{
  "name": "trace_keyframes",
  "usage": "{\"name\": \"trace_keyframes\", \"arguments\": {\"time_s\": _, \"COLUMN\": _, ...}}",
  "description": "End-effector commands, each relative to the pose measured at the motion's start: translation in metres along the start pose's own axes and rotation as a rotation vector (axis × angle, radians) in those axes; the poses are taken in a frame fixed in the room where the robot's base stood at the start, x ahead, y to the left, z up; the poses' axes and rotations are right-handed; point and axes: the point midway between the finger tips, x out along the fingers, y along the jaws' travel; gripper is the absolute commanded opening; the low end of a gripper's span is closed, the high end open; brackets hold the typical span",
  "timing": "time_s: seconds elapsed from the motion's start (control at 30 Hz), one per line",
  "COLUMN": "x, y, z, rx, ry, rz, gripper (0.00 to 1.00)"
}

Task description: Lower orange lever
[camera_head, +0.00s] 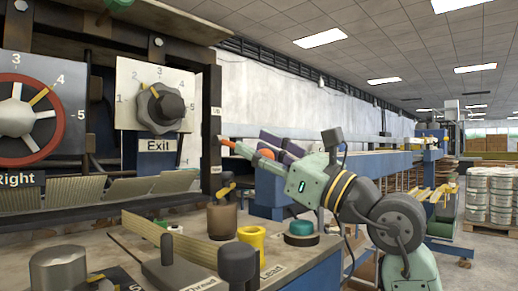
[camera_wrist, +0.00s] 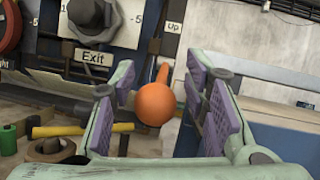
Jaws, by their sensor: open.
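The orange lever has a round orange knob (camera_wrist: 155,104) at the end of a short orange stem in the wrist view. The stem points up toward the "Up" label (camera_wrist: 174,27). The knob also shows in the head view (camera_head: 266,154), beside the machine's front post. My gripper (camera_wrist: 157,92) is open, with one purple-padded finger on each side of the knob. Gaps show between the knob and both pads, so I see no contact. In the head view my gripper (camera_head: 277,147) reaches in from the right, and part of the lever is hidden by its fingers.
The machine panel holds an "Exit" dial (camera_head: 161,106) and a red-ringed dial (camera_head: 22,118). Below the gripper, the bench top (camera_head: 207,252) carries a yellow ring (camera_head: 252,238), a green-and-black roll (camera_head: 301,233) and several knobbed levers.

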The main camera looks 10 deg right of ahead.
Motion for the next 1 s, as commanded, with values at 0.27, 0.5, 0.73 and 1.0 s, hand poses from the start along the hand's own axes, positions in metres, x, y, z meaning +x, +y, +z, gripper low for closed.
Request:
{"name": "trace_keyframes", "arguments": {"time_s": 0.27, "x": -0.049, "y": -0.002, "z": 0.000, "rx": 0.000, "ry": -0.001, "rz": -0.006, "gripper": 0.42}}
{"name": "trace_keyframes", "arguments": {"time_s": 0.5, "x": -0.096, "y": -0.001, "z": 0.000, "rx": 0.000, "ry": 0.000, "rz": -0.004, "gripper": 0.42}}
{"name": "trace_keyframes", "arguments": {"time_s": 0.73, "x": -0.116, "y": 0.000, "z": 0.000, "rx": -0.001, "ry": 0.000, "rz": -0.001, "gripper": 0.42}}
{"name": "trace_keyframes", "arguments": {"time_s": 1.0, "x": -0.117, "y": 0.000, "z": 0.000, "rx": -0.001, "ry": 0.000, "rz": 0.000, "gripper": 0.42}}
